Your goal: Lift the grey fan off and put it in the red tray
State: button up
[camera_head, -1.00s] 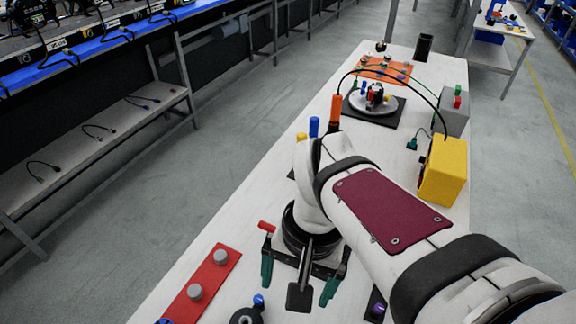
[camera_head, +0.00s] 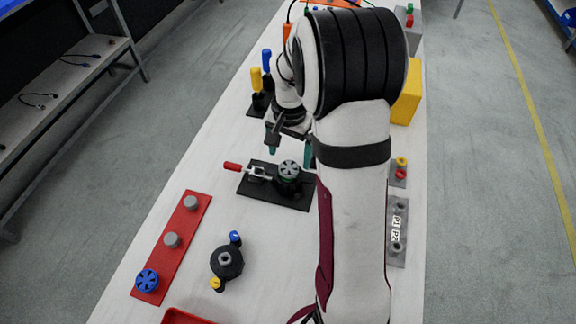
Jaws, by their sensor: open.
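The grey fan (camera_head: 289,168) sits on a dark round part on a black base plate (camera_head: 292,201) in the middle of the table. A metal clamp (camera_head: 258,175) with a red handle (camera_head: 233,167) stands at its left on the same plate; I cannot tell whether it touches the fan. My gripper (camera_head: 290,149), with teal fingertips, is open and empty, just beyond the fan in the picture. The red tray (camera_head: 186,317) shows only its far rim at the bottom edge; its inside is mostly out of view.
A red strip (camera_head: 184,221) with two grey knobs and a blue fan (camera_head: 147,281) lies at left. A black round part (camera_head: 227,262) with blue and yellow knobs stands nearby. Yellow and blue-handled tools (camera_head: 257,80) stand farther back. A grey plate (camera_head: 397,229) lies right of my arm.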

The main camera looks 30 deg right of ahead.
aim_at(289, 168)
notch_tip(289, 168, down, 4)
jog(key=shift+a+f, duration=0.1)
jog(key=shift+f, duration=0.1)
jog(key=c, duration=1.4)
notch_tip(289, 168, up, 5)
jog(key=shift+f, duration=0.2)
jog(key=shift+s+d+r, duration=1.25)
jog(key=shift+s+r, duration=0.25)
jog(key=shift+r, duration=0.1)
jog(key=shift+s+d+r, duration=1.25)
jog(key=shift+s+r, duration=0.25)
jog(key=shift+r, duration=0.1)
jog(key=shift+s+d+r, duration=1.25)
jog(key=shift+s+r, duration=0.25)
jog(key=shift+r, duration=0.1)
